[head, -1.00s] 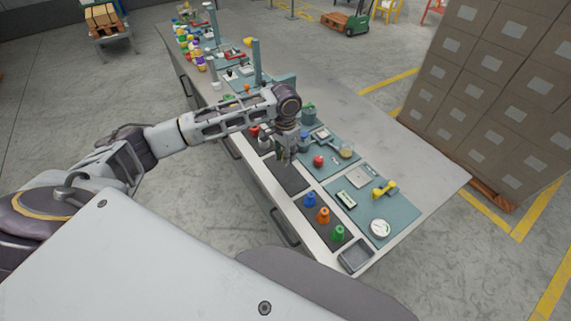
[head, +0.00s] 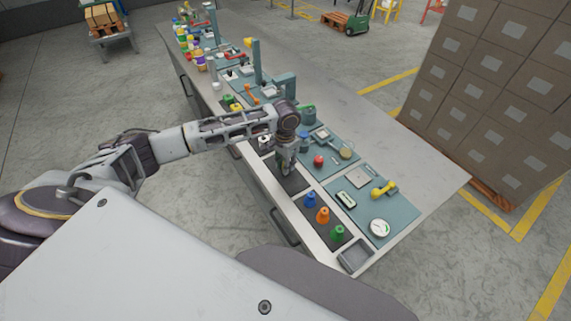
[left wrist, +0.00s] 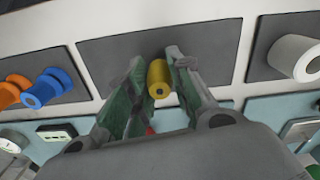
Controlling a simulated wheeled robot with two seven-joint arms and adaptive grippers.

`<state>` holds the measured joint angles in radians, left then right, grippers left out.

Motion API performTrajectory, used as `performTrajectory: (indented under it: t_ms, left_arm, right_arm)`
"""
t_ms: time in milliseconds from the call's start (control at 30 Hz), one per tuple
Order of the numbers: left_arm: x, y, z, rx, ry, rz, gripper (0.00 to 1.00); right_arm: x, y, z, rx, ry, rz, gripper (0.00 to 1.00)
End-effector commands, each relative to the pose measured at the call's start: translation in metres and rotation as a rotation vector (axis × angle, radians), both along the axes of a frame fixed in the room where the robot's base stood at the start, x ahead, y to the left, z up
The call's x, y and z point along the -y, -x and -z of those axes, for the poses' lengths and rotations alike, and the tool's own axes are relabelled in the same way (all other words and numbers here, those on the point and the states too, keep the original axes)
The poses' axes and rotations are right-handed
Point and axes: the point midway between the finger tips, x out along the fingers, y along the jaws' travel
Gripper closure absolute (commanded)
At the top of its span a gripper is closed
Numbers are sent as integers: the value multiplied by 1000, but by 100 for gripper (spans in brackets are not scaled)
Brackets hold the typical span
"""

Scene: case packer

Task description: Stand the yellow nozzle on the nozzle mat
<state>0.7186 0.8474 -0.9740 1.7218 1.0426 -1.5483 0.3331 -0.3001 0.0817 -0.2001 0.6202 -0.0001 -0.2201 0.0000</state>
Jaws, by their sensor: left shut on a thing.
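The yellow nozzle (left wrist: 159,78) shows in the left wrist view between the two fingers of my left gripper (left wrist: 156,84), which is shut on it. Its round end with a small dark hole faces the camera. In the head view my left gripper (head: 287,170) is low over an empty dark mat (head: 297,185), which also shows behind the nozzle in the left wrist view (left wrist: 108,58). The nozzle is hidden by the gripper in the head view. I cannot tell whether it touches the mat. My right gripper is not in view.
A neighbouring dark mat holds blue (head: 310,200), orange (head: 322,215) and green nozzles (head: 337,233). Teal mats carry a red item (head: 319,160), a yellow tool (head: 383,189) and a dial (head: 380,228).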

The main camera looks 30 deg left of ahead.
Motion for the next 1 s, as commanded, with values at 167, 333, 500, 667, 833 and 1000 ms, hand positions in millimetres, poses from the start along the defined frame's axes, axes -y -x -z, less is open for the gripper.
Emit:
performTrajectory:
  t_ms: [167,333,500,667,833,1000]
  left_arm:
    - [0,0,2,0,1,0,100]
    - [0,0,2,0,0,0,56]
    - [0,0,2,0,0,0,56]
    - [0,0,2,0,0,0,56]
    - [0,0,-2,1,0,0,56]
    - [0,-1,-17,2,1,0,56]
  right_arm:
    - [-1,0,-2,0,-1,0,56]
    - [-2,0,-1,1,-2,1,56]
    - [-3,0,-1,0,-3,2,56]
    - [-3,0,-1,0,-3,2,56]
    - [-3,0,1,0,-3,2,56]
    - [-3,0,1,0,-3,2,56]
